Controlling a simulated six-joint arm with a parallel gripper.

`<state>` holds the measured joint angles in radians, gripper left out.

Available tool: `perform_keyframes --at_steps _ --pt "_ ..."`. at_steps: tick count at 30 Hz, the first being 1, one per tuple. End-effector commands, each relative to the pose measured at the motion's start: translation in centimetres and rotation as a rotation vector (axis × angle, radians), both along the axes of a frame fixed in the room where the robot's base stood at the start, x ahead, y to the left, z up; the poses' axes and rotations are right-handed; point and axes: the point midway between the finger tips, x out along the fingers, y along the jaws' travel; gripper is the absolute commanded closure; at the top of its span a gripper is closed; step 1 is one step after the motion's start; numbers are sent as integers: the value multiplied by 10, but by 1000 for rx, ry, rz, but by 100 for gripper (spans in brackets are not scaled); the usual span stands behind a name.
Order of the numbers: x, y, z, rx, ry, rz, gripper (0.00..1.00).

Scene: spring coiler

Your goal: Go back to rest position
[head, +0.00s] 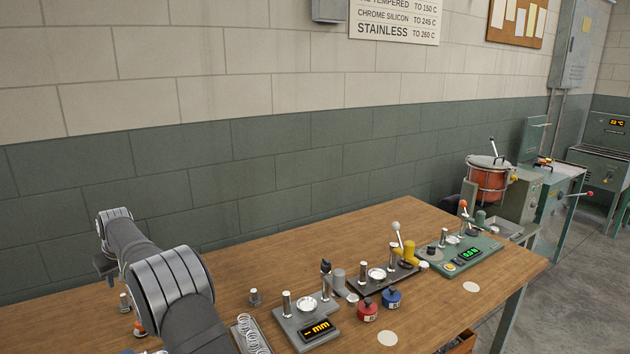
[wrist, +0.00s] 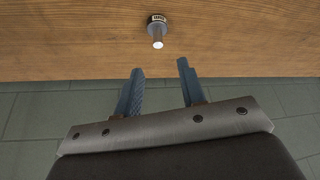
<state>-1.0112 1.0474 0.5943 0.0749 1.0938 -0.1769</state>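My gripper (wrist: 160,75) shows in the wrist view with its two blue-grey fingers apart and nothing between them. Beyond the fingertips, a small metal post on a dark round base (wrist: 157,30) stands on the wooden table (wrist: 70,40), apart from the gripper. In the head view my arm crosses the lower left, and its gripper end is not clearly visible there.
The table holds a grey device with an orange "mm" display (head: 318,329), a dark plate with a yellow-handled lever (head: 408,252), a green device (head: 469,253), red (head: 367,310) and blue (head: 391,299) containers, and a tray of springs (head: 250,335). The front right is mostly clear.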

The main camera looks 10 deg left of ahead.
Motion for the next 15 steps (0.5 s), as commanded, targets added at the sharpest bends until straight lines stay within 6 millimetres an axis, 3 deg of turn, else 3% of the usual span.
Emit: perform_keyframes --at_steps 2,15 --pt "-2 -6 17 2 -1 0 63" --pt "10 24 -61 -2 0 1 63"
